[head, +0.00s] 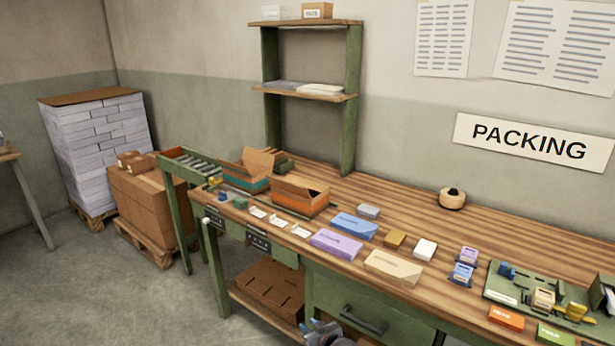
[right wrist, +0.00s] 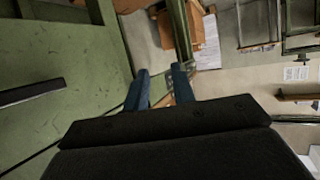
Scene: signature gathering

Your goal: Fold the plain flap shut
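Two open cardboard boxes stand at the left end of the wooden bench: one with a teal band (head: 243,183) and one with an orange band (head: 302,207). Brown flaps stand up or spread at their tops; I cannot tell which flap is the plain one. My right gripper (head: 322,328) is at the bottom edge of the head view, below the bench top by the drawer, far from the boxes. In the right wrist view its two blue fingers (right wrist: 161,88) are apart with nothing seen between them. My left gripper is not in view.
The bench (head: 398,212) carries small white cards, a purple pack (head: 336,243), a cream pack (head: 393,267), a blue pack (head: 354,226) and a green tray (head: 500,283). A drawer (head: 365,305) fronts it. A shelf (head: 308,93) rises behind the boxes.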

